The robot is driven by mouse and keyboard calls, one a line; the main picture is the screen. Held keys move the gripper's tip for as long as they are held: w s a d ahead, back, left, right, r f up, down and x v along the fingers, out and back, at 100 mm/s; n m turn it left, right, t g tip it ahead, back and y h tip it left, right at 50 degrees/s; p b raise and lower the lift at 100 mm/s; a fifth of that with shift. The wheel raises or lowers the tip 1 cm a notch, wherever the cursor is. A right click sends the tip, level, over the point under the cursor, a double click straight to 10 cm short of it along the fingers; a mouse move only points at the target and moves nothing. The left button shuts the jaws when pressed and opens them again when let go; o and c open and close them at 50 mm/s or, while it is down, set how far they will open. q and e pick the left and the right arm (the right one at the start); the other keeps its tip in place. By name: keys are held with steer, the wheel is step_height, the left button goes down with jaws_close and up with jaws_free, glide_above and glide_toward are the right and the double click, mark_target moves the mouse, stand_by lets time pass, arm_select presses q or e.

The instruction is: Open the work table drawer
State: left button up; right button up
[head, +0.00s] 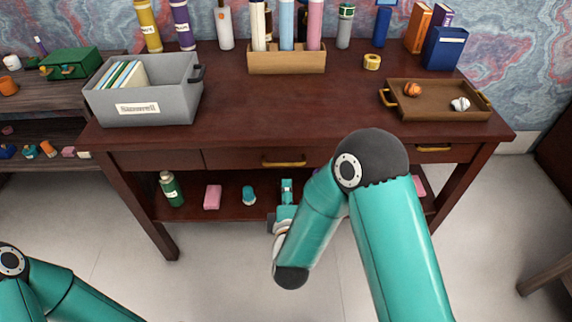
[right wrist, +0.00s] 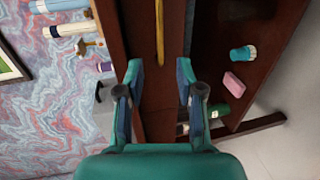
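The work table (head: 250,105) is dark red-brown wood, with drawer fronts along its front edge. The middle drawer (head: 235,158) looks shut and flush, with a brass bar handle (head: 284,163). My right gripper (head: 287,188) is in front of the table, just below that handle in the head view. In the right wrist view the right gripper (right wrist: 160,75) is open and empty, its fingers on either side of the line of the brass handle (right wrist: 160,35). The handle appears ahead of the fingertips; I cannot tell any contact. My left gripper is out of view.
A grey bin (head: 150,108) and a brown tray (head: 440,111) stand on the tabletop. Another brass handle (head: 432,149) is at the right, partly behind my arm. The lower shelf holds a green bottle (head: 171,188) and a pink block (head: 212,197). Floor in front is clear.

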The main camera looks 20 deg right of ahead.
mark_target(285, 164)
steer(key=x, duration=1.3)
steer(key=shift+c, duration=0.3)
jaws_close()
steer(key=shift+f, duration=0.1)
